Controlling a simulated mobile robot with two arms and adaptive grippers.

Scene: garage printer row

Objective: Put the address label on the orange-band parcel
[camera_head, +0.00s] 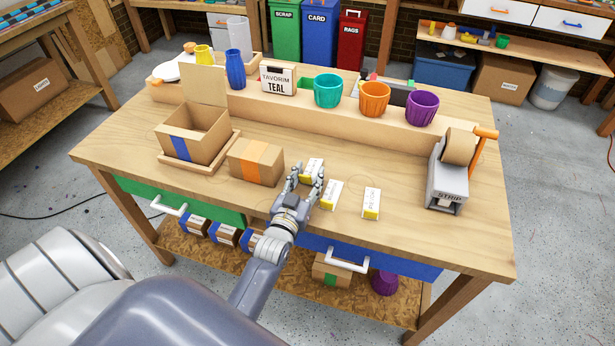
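The orange-band parcel (246,172), a closed brown box with an orange strip, sits on the workbench left of my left gripper. Several white cards with yellow ends lie right of it: one card (314,165) at my fingertips, a second card (331,193) just right of the gripper, and a third card (371,202) further right. Their print is too small to read, so I cannot tell which is the address label. My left gripper (307,174) reaches over the bench with its fingers apart, partly covering the first card. My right gripper is out of view.
An open blue-band box (207,122) stands on a wooden tray at the left. A grey strip dispenser (445,185) stands at the right. A raised shelf (300,109) with coloured cups runs along the back. The front right of the bench (440,235) is clear.

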